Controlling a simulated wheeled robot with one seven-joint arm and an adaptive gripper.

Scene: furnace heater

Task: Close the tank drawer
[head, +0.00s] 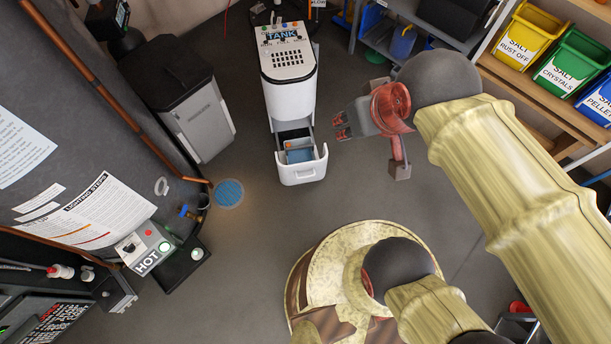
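The white tank unit (291,98) stands on the floor at the upper middle of the head view, with a blue TANK label on its sloped top. Its drawer (303,175) is pulled out at the front, toward the bottom of the picture. Blue and orange items show inside the drawer. My gripper (342,125) is up and right of the drawer front in the picture, apart from it, with its dark-tipped end pointing left toward the unit. Nothing shows held in it. Its finger opening is too small to make out.
A round blue floor grate (229,193) lies left of the drawer. Shelves with yellow, green and blue salt bins (567,62) are at the upper right. The floor in front of the drawer is clear.

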